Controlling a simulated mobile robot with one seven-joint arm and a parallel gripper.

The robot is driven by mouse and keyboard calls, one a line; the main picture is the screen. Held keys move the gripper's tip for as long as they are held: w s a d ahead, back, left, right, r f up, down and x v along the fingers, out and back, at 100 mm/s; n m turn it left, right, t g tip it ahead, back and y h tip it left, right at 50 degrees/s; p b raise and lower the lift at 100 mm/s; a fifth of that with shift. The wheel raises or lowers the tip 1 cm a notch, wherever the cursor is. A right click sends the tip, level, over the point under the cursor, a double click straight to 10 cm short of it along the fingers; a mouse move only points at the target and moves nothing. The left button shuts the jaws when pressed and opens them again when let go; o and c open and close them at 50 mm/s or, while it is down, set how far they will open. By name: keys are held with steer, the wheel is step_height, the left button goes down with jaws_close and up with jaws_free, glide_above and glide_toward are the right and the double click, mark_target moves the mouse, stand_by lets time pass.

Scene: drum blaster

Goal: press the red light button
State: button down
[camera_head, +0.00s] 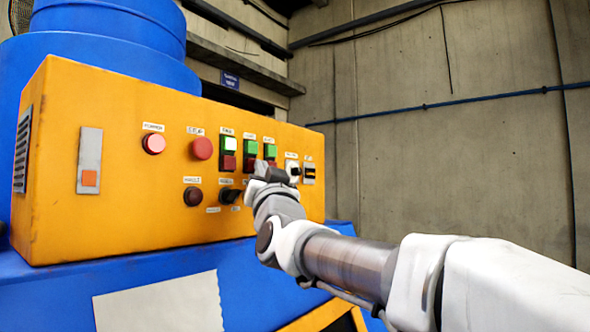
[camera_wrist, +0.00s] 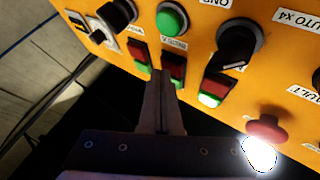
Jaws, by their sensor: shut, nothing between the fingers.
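A yellow control panel (camera_head: 110,215) carries several buttons. A round pinkish-red button (camera_head: 153,143), which looks lit, is at its left. A larger red mushroom button (camera_head: 202,148) is to its right and also shows at the right of the wrist view (camera_wrist: 268,128). Several green-and-red switches (camera_head: 228,153) follow further right. My gripper (camera_head: 262,170) is shut and empty, in front of the panel's right part. The pinkish-red button is outside the wrist view.
Dark rotary knobs (camera_head: 230,196) and a dark red button (camera_head: 193,196) form the lower row. A round green button (camera_wrist: 171,18) and a black knob (camera_wrist: 238,42) show near my fingers. A grey plate with an orange square (camera_head: 90,178) is far left. Right of the panel is open.

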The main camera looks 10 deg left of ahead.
steer(key=shift+s+d+b, duration=0.2)
steer(key=shift+d+b, duration=0.15)
steer(key=shift+d, duration=0.1)
steer(key=shift+s+d+b, duration=0.3)
steer(key=shift+d+b, duration=0.5)
steer(key=shift+b, duration=0.1)
steer(key=shift+s+d+b, duration=0.35)
steer(key=shift+d+b, duration=0.4)
steer(key=shift+b, duration=0.2)
steer(key=shift+s+d+b, duration=0.3)
steer(key=shift+d+b, duration=0.5)
steer(key=shift+b, duration=0.1)
